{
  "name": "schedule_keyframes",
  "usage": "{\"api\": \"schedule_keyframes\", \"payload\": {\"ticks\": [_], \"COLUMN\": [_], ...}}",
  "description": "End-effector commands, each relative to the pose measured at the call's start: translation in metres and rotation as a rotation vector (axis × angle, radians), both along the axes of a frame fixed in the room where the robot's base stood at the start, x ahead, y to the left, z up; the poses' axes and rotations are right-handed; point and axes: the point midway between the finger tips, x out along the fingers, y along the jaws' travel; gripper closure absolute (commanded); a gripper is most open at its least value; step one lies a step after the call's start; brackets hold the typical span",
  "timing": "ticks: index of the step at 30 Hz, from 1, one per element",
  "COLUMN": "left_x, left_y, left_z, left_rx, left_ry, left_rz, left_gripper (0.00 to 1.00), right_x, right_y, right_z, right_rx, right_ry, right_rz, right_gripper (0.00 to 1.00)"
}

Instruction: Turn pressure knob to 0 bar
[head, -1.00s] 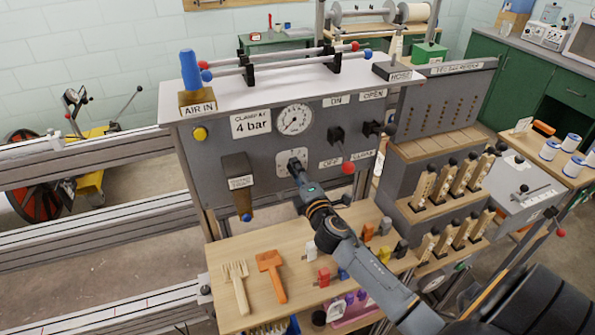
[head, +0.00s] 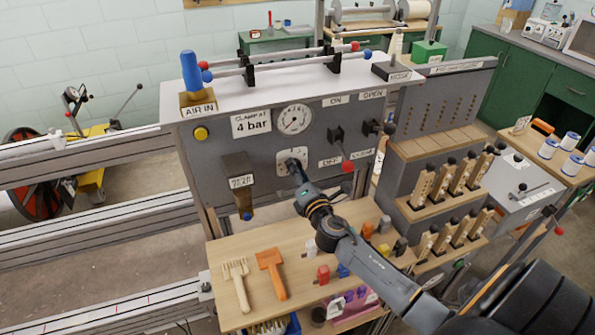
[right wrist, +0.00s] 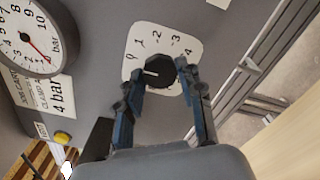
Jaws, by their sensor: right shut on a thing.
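The pressure knob (right wrist: 158,72) is black with a white mark and sits on a white dial plate numbered 0 to 4. In the right wrist view its mark points left, close to the 0 side of the scale. My right gripper (right wrist: 163,80) has its blue-grey fingers on either side of the knob, shut on it. In the head view the gripper (head: 298,178) reaches up to the dial plate (head: 285,155) and partly hides the knob. The round pressure gauge (head: 294,119) with a red needle is above; it also shows in the right wrist view (right wrist: 22,25). My left gripper is not in view.
A "4 bar" sign (head: 251,124) is left of the gauge. Lever switches (head: 336,136) stand right of the knob, and a box-shaped holder (head: 239,172) hangs to its left. Below is a wooden shelf (head: 225,250) with a comb, an orange tool (head: 271,270) and small coloured blocks.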

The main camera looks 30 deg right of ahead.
Motion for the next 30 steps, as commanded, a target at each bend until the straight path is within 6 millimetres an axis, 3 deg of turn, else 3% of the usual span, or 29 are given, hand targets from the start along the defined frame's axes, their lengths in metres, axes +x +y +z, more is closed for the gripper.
{"api": "schedule_keyframes", "payload": {"ticks": [8, 9, 12, 23, 30], "left_x": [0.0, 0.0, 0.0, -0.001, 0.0], "left_y": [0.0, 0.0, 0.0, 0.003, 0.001], "left_z": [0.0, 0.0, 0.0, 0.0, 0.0], "left_rx": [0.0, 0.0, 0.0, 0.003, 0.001], "left_ry": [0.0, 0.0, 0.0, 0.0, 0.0], "left_rz": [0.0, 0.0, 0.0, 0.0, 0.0], "left_gripper": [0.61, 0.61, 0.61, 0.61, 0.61], "right_x": [0.0, 0.0, 0.0, -0.005, -0.041], "right_y": [0.0, 0.0, 0.0, 0.001, 0.011], "right_z": [-0.001, -0.001, -0.001, -0.001, -0.003], "right_rx": [-0.004, -0.003, -0.003, -0.001, 0.0], "right_ry": [0.002, 0.003, 0.002, 0.002, 0.005], "right_rz": [0.0, 0.001, 0.0, 0.001, 0.003], "right_gripper": [0.94, 0.54, 0.4, 0.4, 0.4]}}
